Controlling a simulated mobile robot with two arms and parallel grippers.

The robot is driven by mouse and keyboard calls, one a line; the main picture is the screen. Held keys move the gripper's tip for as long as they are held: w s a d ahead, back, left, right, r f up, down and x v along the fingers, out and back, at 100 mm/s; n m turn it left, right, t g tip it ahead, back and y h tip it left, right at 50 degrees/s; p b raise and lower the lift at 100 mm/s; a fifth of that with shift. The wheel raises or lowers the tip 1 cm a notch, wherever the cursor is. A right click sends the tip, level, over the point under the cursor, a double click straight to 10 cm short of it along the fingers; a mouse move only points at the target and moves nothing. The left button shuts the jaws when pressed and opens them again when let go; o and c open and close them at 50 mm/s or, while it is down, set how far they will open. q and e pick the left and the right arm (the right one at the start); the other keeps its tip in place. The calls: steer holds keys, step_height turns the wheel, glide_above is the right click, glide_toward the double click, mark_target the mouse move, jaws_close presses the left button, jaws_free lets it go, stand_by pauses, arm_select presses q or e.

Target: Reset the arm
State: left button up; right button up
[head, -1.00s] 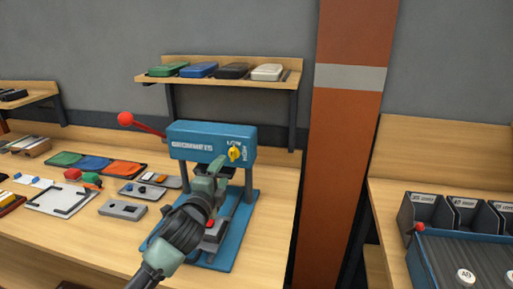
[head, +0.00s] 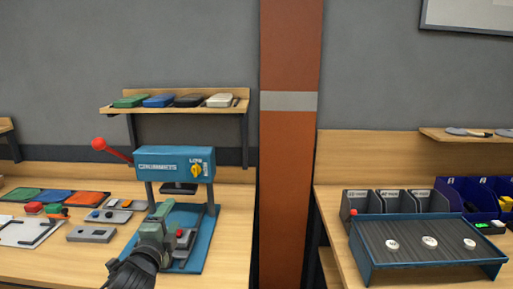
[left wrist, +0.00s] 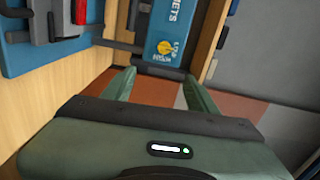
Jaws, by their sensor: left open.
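My left gripper (head: 158,218) is open and empty, low in front of the blue grommet press (head: 160,163) in the head view. It overlaps the left part of the press's blue base in the picture; I cannot tell how far off it is. In the left wrist view the two green fingers (left wrist: 160,84) stand apart with nothing between them. The press shows beyond them there, its yellow knob (left wrist: 166,48) in sight. In the head view the press has a red-balled lever (head: 100,144) raised at the left. My right gripper is in neither view.
An orange-brown pillar (head: 287,190) stands right of the press. A shelf (head: 180,109) with several coloured cases hangs above. Small fixtures and pads crowd the bench at left. At right, a ribbed dark tray (head: 425,262) holds 3 white discs, with bins behind.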

arm_select(q)
steer(key=s+d+f+n+g+y, duration=0.15)
steer(key=s+f+n+g, duration=0.65)
steer(key=s+f, duration=1.1)
steer(key=s+d+f+n+g+h, duration=0.1)
steer(key=s+f+n+g, duration=0.25)
steer(key=s, duration=0.85)
steer(key=s+f+n+g, duration=0.3)
steer(key=s+f+n, duration=0.2)
steer(key=s, duration=0.6)
step_height(320, 180, down, 26)
steer(key=s+g, duration=0.1)
steer(key=s+a+f+m+g, duration=0.1)
steer(key=s+a+f, duration=0.2)
steer(key=s+f, duration=1.3)
steer(key=shift+s, duration=0.6)
